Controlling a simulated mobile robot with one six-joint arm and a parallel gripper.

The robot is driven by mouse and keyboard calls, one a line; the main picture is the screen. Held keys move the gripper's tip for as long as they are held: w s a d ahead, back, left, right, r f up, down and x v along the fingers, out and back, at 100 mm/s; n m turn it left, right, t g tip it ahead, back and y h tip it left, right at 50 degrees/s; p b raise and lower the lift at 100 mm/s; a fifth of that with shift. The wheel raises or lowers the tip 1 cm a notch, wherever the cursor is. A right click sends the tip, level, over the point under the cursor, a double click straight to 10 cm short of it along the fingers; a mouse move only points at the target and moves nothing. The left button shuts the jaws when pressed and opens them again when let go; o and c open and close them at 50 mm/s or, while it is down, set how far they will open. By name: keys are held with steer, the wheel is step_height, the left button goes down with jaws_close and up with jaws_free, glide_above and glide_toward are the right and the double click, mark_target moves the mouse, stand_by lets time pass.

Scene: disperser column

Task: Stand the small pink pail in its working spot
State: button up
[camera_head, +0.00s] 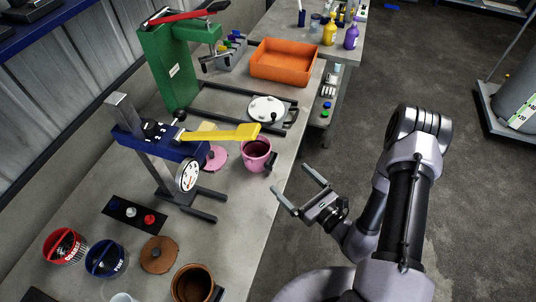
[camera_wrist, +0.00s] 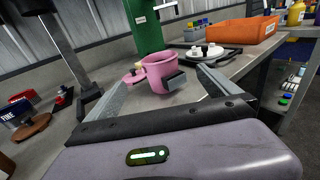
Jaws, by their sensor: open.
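The small pink pail (camera_head: 256,155) stands upright on the grey bench near its right edge. A dark block-like grip on its side faces my gripper; in the wrist view the pail (camera_wrist: 159,72) shows between the fingers, ahead of them. A pink lid with a knob (camera_head: 214,158) lies left of it. The disperser column (camera_head: 160,150) has a blue head, yellow lever (camera_head: 228,135), round dial (camera_head: 188,176) and two dark base feet (camera_head: 200,203). The pail is outside these feet, behind and right. My gripper (camera_head: 296,182) is open and empty, beyond the bench edge, apart from the pail.
A green press (camera_head: 172,68) stands behind, with a dark frame holding a white disc (camera_head: 266,109). An orange tray (camera_head: 284,62) lies farther back. Red (camera_head: 64,246) and blue (camera_head: 105,257) tubs, a brown lid (camera_head: 158,254) and brown pot (camera_head: 192,285) are in front. Bare bench lies right of the feet.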

steer(key=b, duration=0.3)
glide_above(258, 149)
steer(key=s, duration=0.5)
steer(key=shift+w+f, duration=0.15)
steer(key=shift+f, duration=0.55)
steer(key=shift+d, duration=0.1)
steer(key=c, duration=2)
